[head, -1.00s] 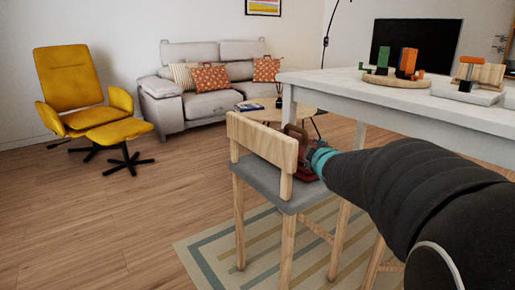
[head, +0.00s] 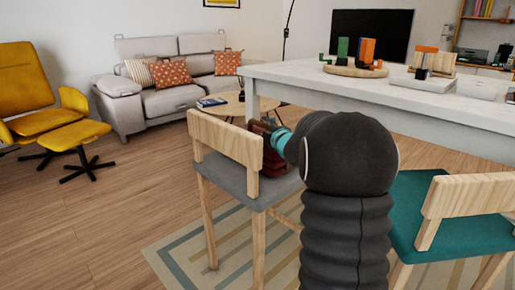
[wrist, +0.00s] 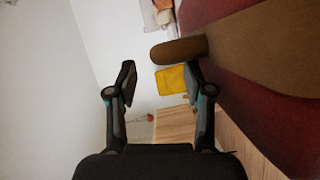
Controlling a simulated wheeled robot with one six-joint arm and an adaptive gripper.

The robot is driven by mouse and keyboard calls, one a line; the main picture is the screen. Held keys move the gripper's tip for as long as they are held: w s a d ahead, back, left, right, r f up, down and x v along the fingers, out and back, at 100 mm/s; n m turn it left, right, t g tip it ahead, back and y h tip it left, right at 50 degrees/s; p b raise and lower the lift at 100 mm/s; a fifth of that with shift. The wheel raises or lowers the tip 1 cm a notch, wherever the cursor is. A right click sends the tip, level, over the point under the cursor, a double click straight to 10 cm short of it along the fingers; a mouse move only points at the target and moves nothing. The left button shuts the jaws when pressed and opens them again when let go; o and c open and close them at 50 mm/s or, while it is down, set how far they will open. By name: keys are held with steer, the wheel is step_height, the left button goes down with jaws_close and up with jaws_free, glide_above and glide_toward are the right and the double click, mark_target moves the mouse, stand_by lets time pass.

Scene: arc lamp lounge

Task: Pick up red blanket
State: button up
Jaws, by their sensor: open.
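The red blanket (head: 274,162) is a dark red bundle on the grey seat of a wooden chair, partly hidden by the backrest and my arm. In the wrist view, a large red surface with a brown band (wrist: 265,45) fills the right side, very near. A brown rounded piece (wrist: 180,49), like a strap or handle, juts from it beyond the fingertips. My gripper (wrist: 160,82) is open, with nothing seen held between its fingers. The right finger is close beside the red surface; I cannot tell whether they touch.
The grey-seated chair (head: 228,138) stands by the white table (head: 420,104), which carries wooden toys. A teal-seated chair (head: 415,212) stands at right. A yellow armchair (head: 25,90), its footstool (head: 70,136) and a grey sofa (head: 170,99) are behind. The wood floor at left is clear.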

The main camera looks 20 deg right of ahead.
mark_target(262, 125)
steer(key=shift+w+d+f+p, duration=0.1)
steer(key=shift+w+f+p, duration=0.1)
steer(key=shift+w, duration=1.35)
steer(key=shift+w+f+p, duration=0.1)
steer(key=shift+w+p, duration=0.1)
steer(key=shift+w, duration=1.3)
jaws_close()
steer(key=shift+r, duration=0.15)
